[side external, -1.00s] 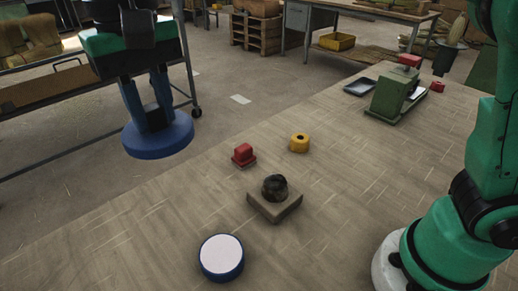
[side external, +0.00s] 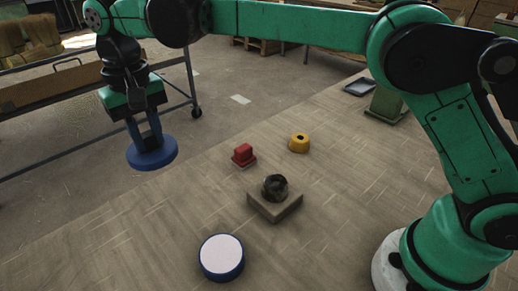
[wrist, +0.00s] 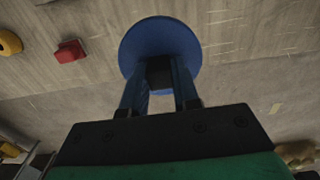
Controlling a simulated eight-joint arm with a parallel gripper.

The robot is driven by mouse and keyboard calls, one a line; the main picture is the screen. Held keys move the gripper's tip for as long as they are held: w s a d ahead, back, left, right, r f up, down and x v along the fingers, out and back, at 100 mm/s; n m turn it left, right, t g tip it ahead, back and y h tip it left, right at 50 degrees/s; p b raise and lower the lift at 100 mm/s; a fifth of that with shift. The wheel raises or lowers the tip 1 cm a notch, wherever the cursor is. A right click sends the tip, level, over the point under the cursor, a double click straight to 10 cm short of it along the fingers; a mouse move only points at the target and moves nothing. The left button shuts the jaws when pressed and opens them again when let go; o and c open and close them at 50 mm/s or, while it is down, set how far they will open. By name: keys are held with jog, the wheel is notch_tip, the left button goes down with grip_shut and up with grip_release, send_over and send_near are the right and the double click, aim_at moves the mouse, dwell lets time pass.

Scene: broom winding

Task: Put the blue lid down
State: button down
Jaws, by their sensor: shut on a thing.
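The blue lid (side external: 152,155) is a flat round disc at the left in the side view. It also fills the upper middle of the wrist view (wrist: 160,38). My gripper (side external: 150,138) is shut on the lid's dark knob from above; in the wrist view its two blue fingers (wrist: 160,78) stand on either side of the black knob. The lid hangs level, near the table's far left edge. I cannot tell its exact height, but it looks clear of the surface.
A round blue container with a white top (side external: 221,257) stands at the front. A dark lump on a brown block (side external: 274,202), a red block (side external: 243,154) and a yellow ring-shaped piece (side external: 299,143) stand mid-table. A grey tray (side external: 360,87) lies at the back. Bare table lies left of the container.

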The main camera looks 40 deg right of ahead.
notch_tip(320, 180, down, 14)
jog(key=shift+f, duration=0.1)
jog(key=shift+f, duration=0.15)
dwell(0.3)
jog(key=c, duration=0.7)
grip_release()
jog(key=shift+o, duration=0.2)
